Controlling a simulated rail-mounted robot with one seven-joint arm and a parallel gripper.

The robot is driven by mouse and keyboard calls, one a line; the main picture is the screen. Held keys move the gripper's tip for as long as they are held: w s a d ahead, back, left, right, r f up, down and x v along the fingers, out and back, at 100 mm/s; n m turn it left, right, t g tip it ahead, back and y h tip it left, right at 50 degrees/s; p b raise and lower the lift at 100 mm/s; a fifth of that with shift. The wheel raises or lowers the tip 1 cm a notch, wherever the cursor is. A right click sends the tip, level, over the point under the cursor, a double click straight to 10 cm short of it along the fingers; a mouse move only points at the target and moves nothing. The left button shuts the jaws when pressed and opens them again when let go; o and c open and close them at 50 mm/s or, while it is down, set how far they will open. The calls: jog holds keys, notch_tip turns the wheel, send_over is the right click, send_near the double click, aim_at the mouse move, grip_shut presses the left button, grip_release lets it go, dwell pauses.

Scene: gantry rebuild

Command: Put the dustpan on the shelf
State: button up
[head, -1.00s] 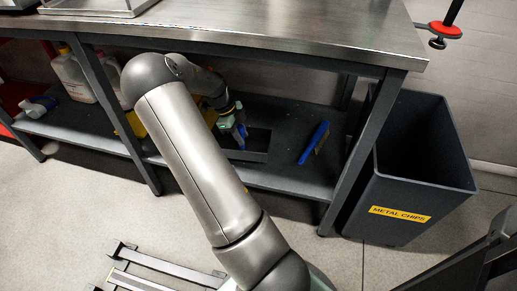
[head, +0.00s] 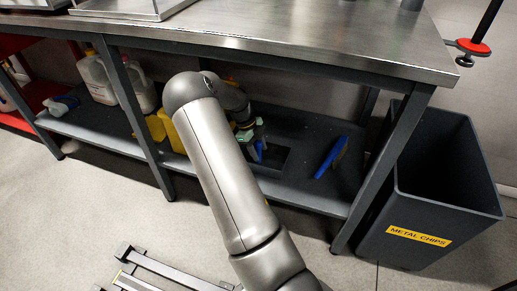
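The dustpan (head: 274,160) is a dark, shallow tray low at the lower shelf (head: 300,190) under the steel bench. Whether it rests on the shelf or hangs just above it cannot be told. A blue part, which looks like its handle (head: 260,150), stands up at its left side. My gripper (head: 256,146) is right at this blue part, with my arm reaching in under the bench top. The fingertips are small and partly hidden, so I cannot tell whether they are closed on the handle.
A blue brush (head: 328,160) lies on the shelf to the right of the dustpan. Yellow containers (head: 172,134) and white jugs (head: 97,80) stand to the left. The bench leg (head: 385,165) and a grey metal chips bin (head: 448,190) are at the right.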

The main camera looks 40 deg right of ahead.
jog(key=shift+r, duration=0.1)
jog(key=p+v, duration=0.2)
jog(key=v, duration=0.3)
jog(key=shift+w+r, duration=0.1)
jog(key=shift+r, duration=0.05)
dwell(0.4)
